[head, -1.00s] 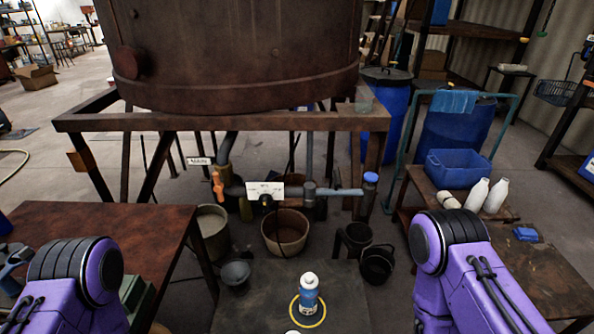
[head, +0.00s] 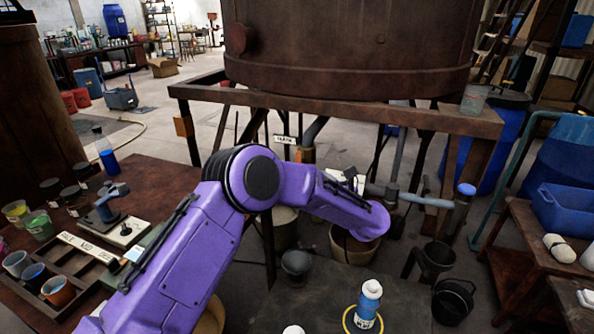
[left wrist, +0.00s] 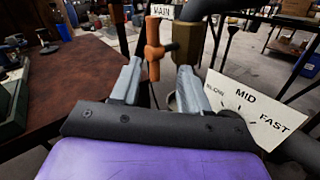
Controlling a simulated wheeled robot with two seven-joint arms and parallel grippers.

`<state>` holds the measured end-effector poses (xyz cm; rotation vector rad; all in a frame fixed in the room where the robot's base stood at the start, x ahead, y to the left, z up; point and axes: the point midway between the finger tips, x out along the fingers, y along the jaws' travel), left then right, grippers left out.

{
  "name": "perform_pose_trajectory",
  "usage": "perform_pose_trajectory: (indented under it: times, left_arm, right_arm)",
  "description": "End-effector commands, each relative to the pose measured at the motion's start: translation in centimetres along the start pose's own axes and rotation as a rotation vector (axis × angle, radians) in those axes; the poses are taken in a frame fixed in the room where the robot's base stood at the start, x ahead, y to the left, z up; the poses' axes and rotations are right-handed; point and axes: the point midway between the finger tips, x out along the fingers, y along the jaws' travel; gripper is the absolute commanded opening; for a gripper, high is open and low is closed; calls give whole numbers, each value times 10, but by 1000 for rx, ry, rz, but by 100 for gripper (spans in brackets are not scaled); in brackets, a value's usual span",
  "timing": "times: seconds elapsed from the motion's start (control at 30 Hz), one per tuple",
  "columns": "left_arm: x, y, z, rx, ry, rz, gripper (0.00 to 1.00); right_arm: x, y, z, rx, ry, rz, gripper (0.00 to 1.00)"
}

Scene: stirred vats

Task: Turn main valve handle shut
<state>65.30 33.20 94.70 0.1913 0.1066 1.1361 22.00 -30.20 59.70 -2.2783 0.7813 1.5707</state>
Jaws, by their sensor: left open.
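The orange main valve handle (left wrist: 153,62) stands upright in the left wrist view, just under the white MAIN label (left wrist: 162,11). My left gripper (left wrist: 160,80) is open, with one grey finger on each side of the handle's lower part in the picture. I cannot tell whether the handle is between the fingers in depth; no grip shows. In the head view my left arm reaches toward the pipes and hides the handle and the gripper; the MAIN label (head: 285,139) shows above the arm. My right gripper is not in view.
A white SLOW-MID-FAST dial plate (left wrist: 245,105) is close to the right finger. A brassy pipe fitting (left wrist: 197,57) stands right of the handle. The rusty vat frame (head: 340,108) spans above. A rusty table (head: 150,190) with cups stands left; a bottle (head: 368,303) stands in front.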

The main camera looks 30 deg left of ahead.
Motion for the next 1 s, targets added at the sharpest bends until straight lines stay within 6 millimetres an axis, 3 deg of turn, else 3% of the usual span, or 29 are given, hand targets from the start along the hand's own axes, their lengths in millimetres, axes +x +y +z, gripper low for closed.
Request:
perform_pose_trajectory:
  times: [0.03,0.13,0.4,0.6,0.93,0.97,1.0]
  left_arm:
    - [5,2,11,-116,13,45,45]
    - [14,7,24,-213,24,83,45]
    - [72,12,24,-210,24,84,45]
    - [104,13,21,-207,22,79,45]
    - [112,13,19,-205,21,77,45]
    - [112,13,19,-205,21,77,42]
    - [112,14,19,-205,21,77,29]
  right_arm:
    - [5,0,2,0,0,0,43]
    - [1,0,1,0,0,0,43]
    - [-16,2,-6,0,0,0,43]
    - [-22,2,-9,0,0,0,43]
    - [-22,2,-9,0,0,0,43]
    - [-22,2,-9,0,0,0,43]
    - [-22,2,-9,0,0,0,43]
